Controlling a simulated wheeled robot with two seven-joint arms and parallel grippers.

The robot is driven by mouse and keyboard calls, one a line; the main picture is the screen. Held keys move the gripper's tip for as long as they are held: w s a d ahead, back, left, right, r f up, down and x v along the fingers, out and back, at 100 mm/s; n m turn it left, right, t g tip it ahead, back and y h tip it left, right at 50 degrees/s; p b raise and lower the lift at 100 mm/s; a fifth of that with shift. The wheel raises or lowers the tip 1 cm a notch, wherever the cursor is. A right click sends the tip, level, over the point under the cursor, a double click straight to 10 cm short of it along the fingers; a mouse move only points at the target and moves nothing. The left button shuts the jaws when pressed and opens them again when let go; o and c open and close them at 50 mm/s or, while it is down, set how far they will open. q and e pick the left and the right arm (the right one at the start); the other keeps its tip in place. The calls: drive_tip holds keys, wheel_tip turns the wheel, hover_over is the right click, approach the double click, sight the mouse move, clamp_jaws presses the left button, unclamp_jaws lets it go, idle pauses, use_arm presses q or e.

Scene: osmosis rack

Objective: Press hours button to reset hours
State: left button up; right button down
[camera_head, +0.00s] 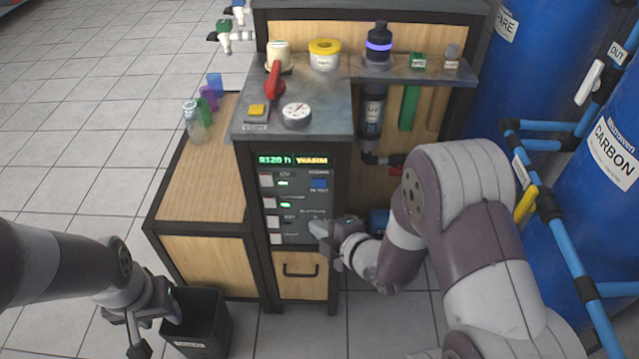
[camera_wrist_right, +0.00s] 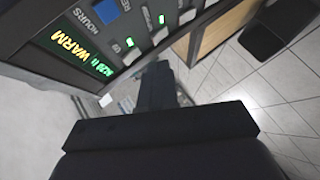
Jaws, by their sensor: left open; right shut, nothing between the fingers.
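The dark control panel (camera_head: 297,212) is on the front of the rack, with a green and yellow display (camera_head: 292,160) reading "WARM". The blue hours button (camera_head: 319,183) sits at the panel's upper right; it also shows at the top of the right wrist view (camera_wrist_right: 107,11), near the "HOURS" label. My right gripper (camera_head: 319,230) is shut and empty, in front of the panel's lower right, below the blue button. In the right wrist view its fingers (camera_wrist_right: 160,82) point toward the panel, apart from the button. Contact with the panel cannot be told. My left gripper (camera_head: 152,326) is open and empty at lower left.
White buttons (camera_head: 266,180) line the panel's left side. A drawer (camera_head: 301,270) is below. A dark bin (camera_head: 205,325) stands on the floor beside my left gripper. Blue tanks (camera_head: 610,150) and pipes (camera_head: 560,235) stand at the right. A gauge (camera_head: 296,114) sits on the counter.

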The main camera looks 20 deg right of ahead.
drive_tip(key=shift+w, duration=0.1)
drive_tip(key=b, duration=0.1)
approach(312, 187)
drive_tip(key=shift+s+a+f+x, duration=0.1)
drive_tip(key=shift+a+x, duration=0.05)
drive_tip(key=shift+x, duration=0.65)
drive_tip(key=shift+s+a+f+x, duration=0.1)
drive_tip(key=shift+x, duration=0.7)
drive_tip(key=shift+s+a+f+x, duration=0.1)
drive_tip(key=shift+s+a+x, duration=0.05)
drive_tip(key=shift+x, duration=0.7)
drive_tip(key=shift+w+d, duration=0.1)
drive_tip(key=shift+w, duration=0.3)
drive_tip(key=shift+w+d, duration=0.1)
drive_tip(key=shift+w, duration=0.3)
idle(0.4)
drive_tip(key=shift+s, duration=0.8)
drive_tip(key=shift+s+a, duration=0.1)
drive_tip(key=shift+a, duration=0.15)
